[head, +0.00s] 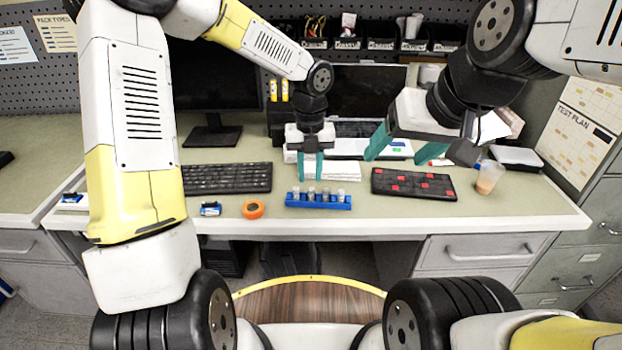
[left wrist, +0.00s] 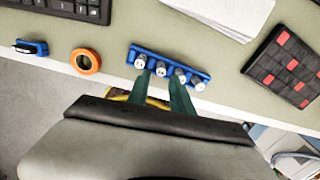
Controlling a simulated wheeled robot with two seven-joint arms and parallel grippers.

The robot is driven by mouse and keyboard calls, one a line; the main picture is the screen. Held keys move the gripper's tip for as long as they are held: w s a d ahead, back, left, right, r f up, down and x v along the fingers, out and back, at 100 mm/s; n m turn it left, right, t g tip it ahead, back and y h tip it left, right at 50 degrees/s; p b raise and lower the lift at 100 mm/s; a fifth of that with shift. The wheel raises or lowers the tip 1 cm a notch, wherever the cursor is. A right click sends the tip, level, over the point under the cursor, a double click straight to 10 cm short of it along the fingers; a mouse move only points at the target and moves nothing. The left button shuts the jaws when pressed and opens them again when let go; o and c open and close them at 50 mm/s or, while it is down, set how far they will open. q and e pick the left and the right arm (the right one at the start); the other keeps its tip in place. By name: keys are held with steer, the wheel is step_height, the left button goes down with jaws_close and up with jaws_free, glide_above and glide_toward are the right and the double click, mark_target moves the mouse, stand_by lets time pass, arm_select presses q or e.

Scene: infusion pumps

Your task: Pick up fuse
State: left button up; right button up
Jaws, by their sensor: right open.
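Several small grey-white fuses stand upright in a blue rack (head: 318,203) near the front edge of the desk. One fuse (head: 326,193) is right of the rack's middle. My left gripper (head: 311,178) is open, its teal fingers pointing down just above and behind the rack. In the left wrist view, the rack (left wrist: 168,63) lies beyond the fingertips, with a fuse (left wrist: 161,69) seen in the gap between them. I see no fuse held. My right gripper (head: 402,153) is open and empty, above the back of the desk on the right.
An orange tape roll (head: 253,209) and a small blue item (head: 210,209) lie left of the rack. A black pad with red squares (head: 413,184) and a cup (head: 489,177) are right. A keyboard (head: 228,178) and white papers (head: 343,171) lie behind.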

mark_target(311, 189)
arm_select(q)
step_height(311, 189, down, 6)
steer(key=shift+d+r, duration=0.15)
steer(key=shift+r, duration=0.05)
jaws_close()
